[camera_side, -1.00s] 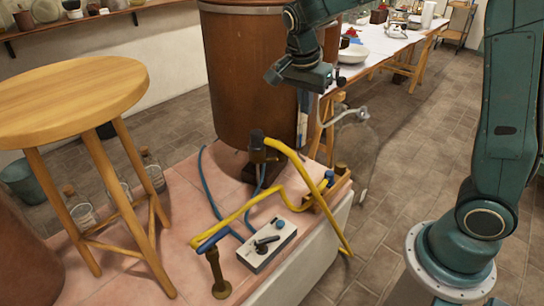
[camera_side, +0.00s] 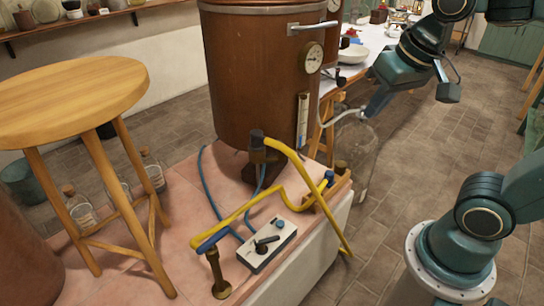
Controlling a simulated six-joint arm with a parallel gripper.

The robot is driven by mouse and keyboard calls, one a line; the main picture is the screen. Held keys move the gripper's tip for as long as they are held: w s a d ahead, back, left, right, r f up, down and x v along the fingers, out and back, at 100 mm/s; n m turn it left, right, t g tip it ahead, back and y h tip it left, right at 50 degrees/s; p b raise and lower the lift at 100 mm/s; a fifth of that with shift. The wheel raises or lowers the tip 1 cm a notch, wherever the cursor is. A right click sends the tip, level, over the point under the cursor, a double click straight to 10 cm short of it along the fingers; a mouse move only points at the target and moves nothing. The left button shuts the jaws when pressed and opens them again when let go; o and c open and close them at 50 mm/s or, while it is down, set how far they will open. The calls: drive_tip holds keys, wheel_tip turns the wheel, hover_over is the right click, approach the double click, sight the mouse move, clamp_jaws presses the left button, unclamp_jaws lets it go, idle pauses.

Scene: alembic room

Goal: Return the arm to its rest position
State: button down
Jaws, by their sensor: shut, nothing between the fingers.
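My gripper (camera_side: 374,106) is at the upper right, in the air to the right of the copper-brown boiler. Its fingers are shut and empty, pointing down and to the left. It appears in front of the clear glass vessel's top and the pale tube, and I cannot tell how near it is to them. My arm folds back from it toward the right edge.
Yellow pipes (camera_side: 286,162) and a grey control box (camera_side: 267,245) are on the bench. A wooden stool (camera_side: 70,90) stands left. A glass vessel (camera_side: 358,150) is by the boiler.

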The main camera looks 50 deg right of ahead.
drive_tip(key=shift+s+a+f+n+t+y, duration=0.1)
drive_tip(key=shift+s+a+f+n+t, duration=0.1)
drive_tip(key=shift+s+n, duration=0.5)
drive_tip(key=shift+s+a+f+n+t+y, duration=0.15)
drive_tip(key=shift+s+a+n, duration=0.1)
drive_tip(key=shift+s+n, duration=0.45)
drive_tip(key=shift+s+a+f+n+t+y, duration=0.1)
drive_tip(key=shift+s+a+f+n+t, duration=0.1)
drive_tip(key=shift+s+n, duration=0.5)
